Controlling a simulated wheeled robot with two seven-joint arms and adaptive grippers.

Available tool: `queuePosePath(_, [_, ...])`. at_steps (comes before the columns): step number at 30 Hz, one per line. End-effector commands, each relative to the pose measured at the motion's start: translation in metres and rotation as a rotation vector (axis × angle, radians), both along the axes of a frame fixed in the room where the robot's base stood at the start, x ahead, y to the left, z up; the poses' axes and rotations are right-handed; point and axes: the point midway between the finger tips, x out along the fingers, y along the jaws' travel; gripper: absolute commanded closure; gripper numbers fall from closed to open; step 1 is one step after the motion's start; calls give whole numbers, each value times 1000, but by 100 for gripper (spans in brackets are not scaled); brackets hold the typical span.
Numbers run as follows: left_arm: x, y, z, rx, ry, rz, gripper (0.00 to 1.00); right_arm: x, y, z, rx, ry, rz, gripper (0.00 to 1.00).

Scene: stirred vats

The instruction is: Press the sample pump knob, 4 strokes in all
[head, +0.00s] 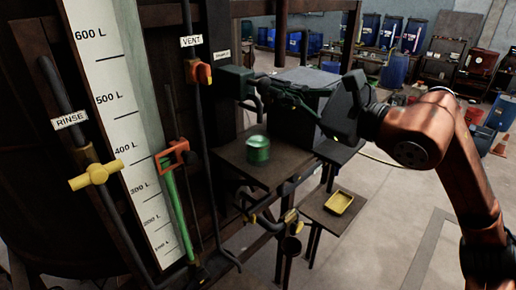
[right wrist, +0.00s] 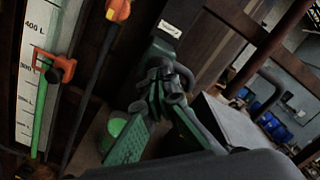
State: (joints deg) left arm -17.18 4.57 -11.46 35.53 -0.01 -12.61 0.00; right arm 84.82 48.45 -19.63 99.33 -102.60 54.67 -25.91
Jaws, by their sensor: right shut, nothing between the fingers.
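The sample pump is a dark green box (head: 234,82) on the vat's frame, under a small white label (head: 221,55). It also shows in the right wrist view (right wrist: 159,52), just beyond my fingertips. My right gripper (head: 264,88) comes in from the right and is shut and empty. Its fingertips (right wrist: 160,88) are close in front of the pump's face. The knob is hard to make out behind them, and I cannot tell whether they touch it. A green jar (head: 257,150) stands on the shelf below the pump. My left gripper is not in view.
A dark shelf (head: 240,174) and a large grey box (head: 300,78) lie under and behind my right gripper. Left are the orange vent handle (head: 202,73), the yellow rinse valve (head: 96,175) and a level scale (head: 112,90). A yellow tray (head: 339,202) stands lower right.

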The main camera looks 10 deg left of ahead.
Motion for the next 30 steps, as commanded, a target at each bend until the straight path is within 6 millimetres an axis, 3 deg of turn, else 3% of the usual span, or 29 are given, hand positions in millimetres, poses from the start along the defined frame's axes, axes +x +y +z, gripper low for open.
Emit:
queuePosePath(12, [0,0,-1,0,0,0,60,-1,-2,0,0,0,0,100])
queuePosePath(30, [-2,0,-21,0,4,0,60,-33,-45,-2,0,0,0,100])
